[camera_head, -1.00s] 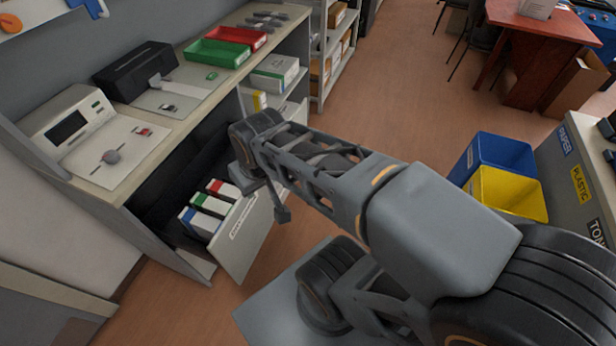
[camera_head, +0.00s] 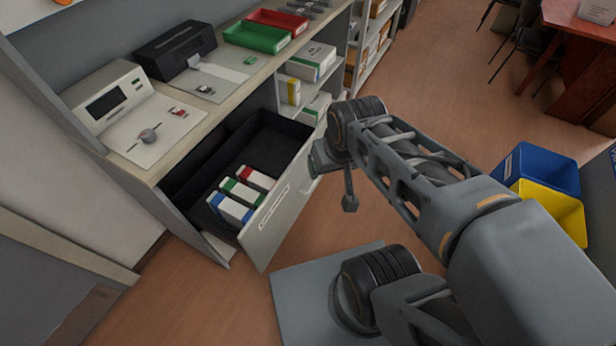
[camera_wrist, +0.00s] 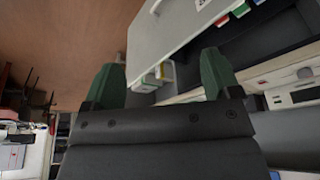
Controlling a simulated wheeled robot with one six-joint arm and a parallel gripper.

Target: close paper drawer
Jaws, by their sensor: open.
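The paper drawer (camera_head: 280,215) stands pulled out of the counter at the lower left, its pale labelled front angled towards me. Its dark inside holds several white boxes with blue, green and red ends (camera_head: 240,193). In the wrist view the drawer front (camera_wrist: 175,28) is at the top, beyond the fingers. My gripper (camera_wrist: 160,80) has its two green fingers spread apart with nothing held between them. I cannot tell whether anything touches the drawer.
The counter (camera_head: 215,110) carries a grey device (camera_head: 108,100), a black machine (camera_head: 175,50), a green tray (camera_head: 257,37) and a red tray (camera_head: 278,20). Blue (camera_head: 540,168) and yellow (camera_head: 550,210) bins stand at right. Bare floor (camera_head: 450,120) lies between.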

